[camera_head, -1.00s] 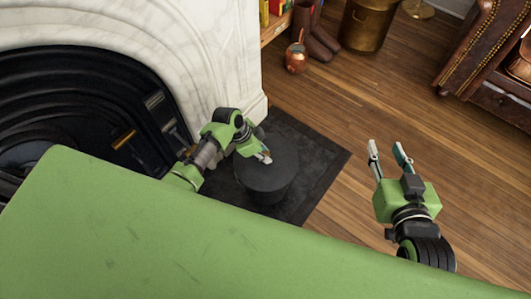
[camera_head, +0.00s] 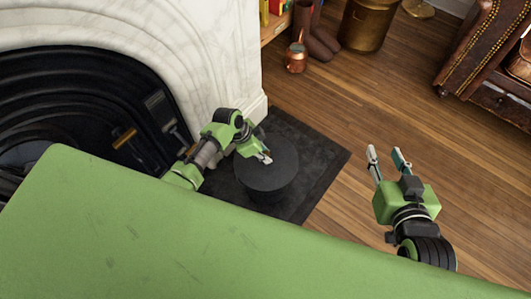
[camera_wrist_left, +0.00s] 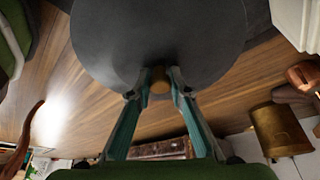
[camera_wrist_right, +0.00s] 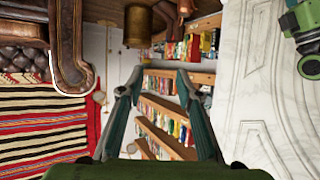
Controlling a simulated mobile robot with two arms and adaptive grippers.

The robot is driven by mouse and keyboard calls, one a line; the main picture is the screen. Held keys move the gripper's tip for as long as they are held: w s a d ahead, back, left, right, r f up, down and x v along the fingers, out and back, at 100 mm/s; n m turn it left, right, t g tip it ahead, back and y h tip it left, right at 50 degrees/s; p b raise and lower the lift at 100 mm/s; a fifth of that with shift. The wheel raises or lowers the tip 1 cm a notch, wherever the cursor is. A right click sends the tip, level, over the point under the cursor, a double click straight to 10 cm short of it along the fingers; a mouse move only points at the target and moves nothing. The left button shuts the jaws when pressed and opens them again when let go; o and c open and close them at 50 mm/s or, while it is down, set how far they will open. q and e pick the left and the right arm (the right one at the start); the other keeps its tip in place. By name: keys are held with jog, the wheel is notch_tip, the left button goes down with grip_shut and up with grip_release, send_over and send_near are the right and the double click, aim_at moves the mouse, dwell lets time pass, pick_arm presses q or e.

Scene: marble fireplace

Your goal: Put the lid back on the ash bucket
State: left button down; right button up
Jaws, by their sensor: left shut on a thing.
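The round dark grey lid (camera_head: 280,174) shows at the ash bucket's top in the head view, and it fills the upper middle of the left wrist view (camera_wrist_left: 160,35). My left gripper (camera_head: 265,157) is over it, shut on its small brass knob (camera_wrist_left: 159,80). The dark ash bucket (camera_head: 270,197) shows only as a strip of side wall below the lid. I cannot tell whether the lid touches the rim. My right gripper (camera_head: 386,155) is open and empty, out to the right above the wooden floor.
The bucket stands on a dark hearth mat (camera_head: 318,165) beside the white marble fireplace (camera_head: 225,60). Fire tools (camera_head: 165,115) are at the fireplace opening. A copper jug (camera_head: 296,58), boots and a brass bin (camera_head: 368,25) stand behind. The wooden floor at right is clear.

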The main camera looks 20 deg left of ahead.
jog(key=shift+s+d+f+g, duration=0.2)
jog(key=shift+s+f+g, duration=0.1)
jog(key=shift+s+f, duration=0.15)
jog(key=shift+s+d+f+g, duration=0.15)
jog(key=shift+s+f+g, duration=0.15)
jog(key=shift+f, duration=0.25)
dwell(0.7)
pick_arm(q)
jog(key=c, duration=1.8)
grip_release()
jog(key=shift+o, duration=0.5)
jog(key=o, duration=0.4)
